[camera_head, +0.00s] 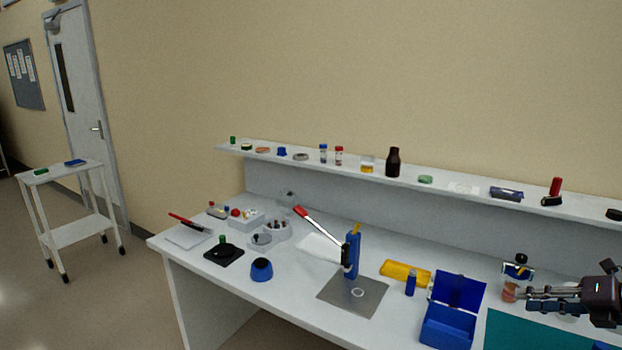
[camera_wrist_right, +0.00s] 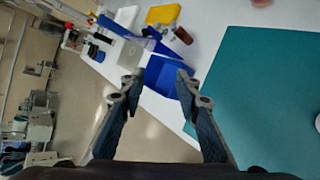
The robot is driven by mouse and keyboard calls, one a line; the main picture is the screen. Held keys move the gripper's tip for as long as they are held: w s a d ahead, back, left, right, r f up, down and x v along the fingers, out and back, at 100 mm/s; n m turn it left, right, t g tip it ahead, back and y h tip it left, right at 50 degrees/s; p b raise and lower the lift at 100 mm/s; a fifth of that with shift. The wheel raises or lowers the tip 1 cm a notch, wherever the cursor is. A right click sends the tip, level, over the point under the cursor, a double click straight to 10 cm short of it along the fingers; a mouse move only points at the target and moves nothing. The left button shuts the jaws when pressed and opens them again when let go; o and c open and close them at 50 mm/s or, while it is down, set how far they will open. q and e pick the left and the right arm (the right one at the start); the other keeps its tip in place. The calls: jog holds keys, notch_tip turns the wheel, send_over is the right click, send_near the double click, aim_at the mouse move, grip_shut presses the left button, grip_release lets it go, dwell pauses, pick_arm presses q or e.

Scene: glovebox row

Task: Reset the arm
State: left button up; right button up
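My right gripper (camera_head: 538,299) comes in from the right edge in the head view, above the bench near the teal mat (camera_head: 520,334). In the right wrist view my right gripper (camera_wrist_right: 158,82) has its two fingers wide apart with nothing between them. Beyond the fingertips in that view is the open blue box (camera_wrist_right: 165,75). The same blue box (camera_head: 446,333) stands left of the gripper in the head view. My left gripper is not in either view.
The white bench (camera_head: 215,285) holds a blue press with a red-tipped lever (camera_head: 352,256) on a grey plate (camera_head: 369,302), a yellow case (camera_head: 405,272) and several small items. A shelf (camera_head: 450,187) with bottles runs behind. A white cart (camera_head: 70,232) stands at far left.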

jog(key=w+a+f+m+t, duration=0.15)
jog(key=a+m, duration=0.25)
jog(key=a, duration=0.5)
jog(key=a+f+m+t+h, duration=0.1)
jog(key=a+f+m+t, duration=0.25)
jog(key=a, duration=0.55)
jog(key=w+a+f+m+t, duration=0.1)
jog(key=a+m+t, duration=0.1)
jog(key=a+m, duration=0.5)
jog(key=s+a+f+m+g+h, duration=0.1)
jog(key=s+f+m+g+h, duration=0.2)
jog(key=s+f+m, duration=0.45)
jog(key=s+a+f+m+g+h, duration=0.2)
jog(key=s+f+m+h, duration=0.15)
jog(key=s, duration=0.65)
jog(key=s+a+f+m+g+y, duration=0.15)
jog(key=s+g, duration=0.25)
jog(key=s, duration=0.7)
jog(key=s+a+f+m+g, duration=0.1)
jog(key=s+f+m+g, duration=0.25)
jog(key=s, duration=0.75)
notch_tip(320, 180, down, 26)
jog(key=s+g, duration=0.2)
jog(key=s+d+f, duration=0.3)
jog(key=s+f, duration=1.3)
jog(key=shift+s+f+n+g, duration=0.35)
jog(key=shift+n, duration=0.1)
